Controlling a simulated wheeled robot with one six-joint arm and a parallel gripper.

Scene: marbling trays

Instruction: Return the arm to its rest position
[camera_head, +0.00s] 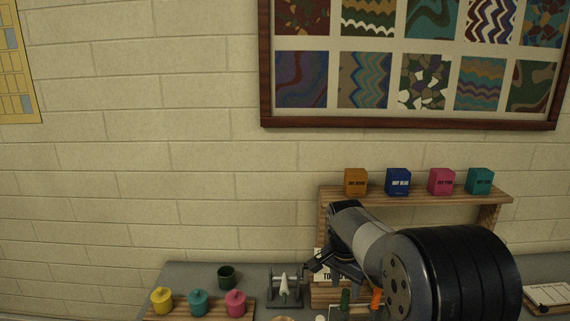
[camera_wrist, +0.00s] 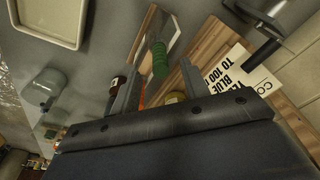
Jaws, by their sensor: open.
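My arm (camera_head: 375,245) reaches in from the lower right of the head view, bent over the bench. My gripper (camera_head: 322,268) is at its far end, in front of the wooden shelf unit and beside a partly hidden printed card. In the wrist view my gripper (camera_wrist: 160,85) shows two fingers spread apart, with nothing clasped between them. A green-handled tool (camera_wrist: 160,58) shows beyond the gap, apart from the fingers as far as I can tell.
A metal stand (camera_head: 285,290) is left of my gripper. A dark green cup (camera_head: 226,277) and yellow (camera_head: 161,302), teal (camera_head: 198,304) and pink (camera_head: 235,304) pots stand further left. Coloured boxes line the shelf (camera_head: 420,193). A pale tray (camera_wrist: 48,42) and clear jar (camera_wrist: 45,88) show in the wrist view.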

